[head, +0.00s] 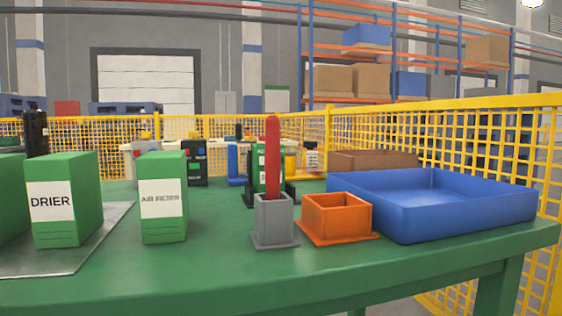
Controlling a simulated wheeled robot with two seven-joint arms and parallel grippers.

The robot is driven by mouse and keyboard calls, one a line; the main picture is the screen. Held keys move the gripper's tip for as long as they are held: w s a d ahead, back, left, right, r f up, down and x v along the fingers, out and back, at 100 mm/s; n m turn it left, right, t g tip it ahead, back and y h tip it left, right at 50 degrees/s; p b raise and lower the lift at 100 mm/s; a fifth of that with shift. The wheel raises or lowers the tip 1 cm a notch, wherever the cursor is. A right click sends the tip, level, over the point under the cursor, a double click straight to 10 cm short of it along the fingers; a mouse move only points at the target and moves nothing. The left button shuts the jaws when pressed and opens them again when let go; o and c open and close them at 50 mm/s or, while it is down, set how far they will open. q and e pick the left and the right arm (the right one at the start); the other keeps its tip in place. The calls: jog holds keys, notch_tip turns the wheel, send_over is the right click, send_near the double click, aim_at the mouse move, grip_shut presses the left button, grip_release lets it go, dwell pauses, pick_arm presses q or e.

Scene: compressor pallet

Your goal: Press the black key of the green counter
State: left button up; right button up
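A small green device with a white label (261,160) stands at the back middle of the green table, in a black holder (291,191). It may be the green counter, but I cannot tell. A red upright bar in front hides part of it, and no black key can be made out. Neither of my grippers is in view.
The red bar (272,150) stands in a grey socket (272,222), beside an orange open box (337,217). A blue tray (445,215) is at right. Green boxes marked DRIER (62,225) and AIR FILTER (162,222) stand left on the table (215,270). Its front is clear.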

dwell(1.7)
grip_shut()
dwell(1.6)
